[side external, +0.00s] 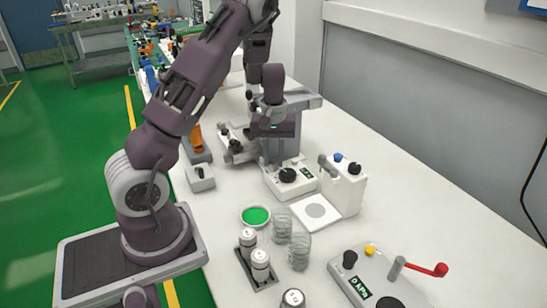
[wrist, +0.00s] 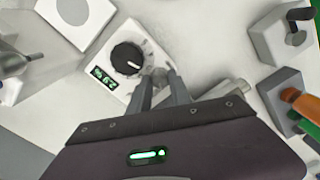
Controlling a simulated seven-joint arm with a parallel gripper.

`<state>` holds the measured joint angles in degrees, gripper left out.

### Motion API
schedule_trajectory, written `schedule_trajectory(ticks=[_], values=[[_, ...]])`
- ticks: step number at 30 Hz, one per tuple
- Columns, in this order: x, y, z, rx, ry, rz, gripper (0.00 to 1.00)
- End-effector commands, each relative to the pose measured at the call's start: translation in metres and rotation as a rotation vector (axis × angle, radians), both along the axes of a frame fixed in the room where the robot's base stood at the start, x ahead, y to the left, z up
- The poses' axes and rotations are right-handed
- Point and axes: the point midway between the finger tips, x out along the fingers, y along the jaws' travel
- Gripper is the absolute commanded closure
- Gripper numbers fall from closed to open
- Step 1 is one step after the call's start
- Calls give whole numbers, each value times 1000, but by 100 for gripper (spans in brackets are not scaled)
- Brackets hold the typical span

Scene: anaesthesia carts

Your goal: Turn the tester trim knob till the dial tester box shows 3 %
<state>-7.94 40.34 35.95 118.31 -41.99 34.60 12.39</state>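The dial tester box is a small white box (side external: 272,184) on the bench. It carries a round black knob (side external: 288,175) and a small green-lit display (side external: 307,172). In the wrist view, the box (wrist: 152,48) shows its black knob (wrist: 128,57) with a white pointer mark, and the display (wrist: 103,77) appears rotated; its reading is too small to tell surely. My gripper (wrist: 159,76) has its two grey fingers apart, beside the black knob and near the box's edge, not around that knob. A small grey part shows between the fingertips, unclear. In the side view the fingers are mostly hidden.
A white unit with blue and black knobs (side external: 347,187) stands right of the box, with a white plate (side external: 316,211) before it. A green dish (side external: 256,216), glass coils (side external: 299,250) and canisters (side external: 260,265) stand in front. Another box (side external: 375,272) with a red-handled crank is nearest.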

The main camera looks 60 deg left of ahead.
Motion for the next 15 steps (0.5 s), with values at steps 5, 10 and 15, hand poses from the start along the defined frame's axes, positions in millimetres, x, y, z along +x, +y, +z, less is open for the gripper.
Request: schedule_trajectory(ticks=[5,10,15], values=[[0,0,0,0,0,0,100],[0,0,0,-1,-1,115,100],[0,0,0,0,0,286,100]])
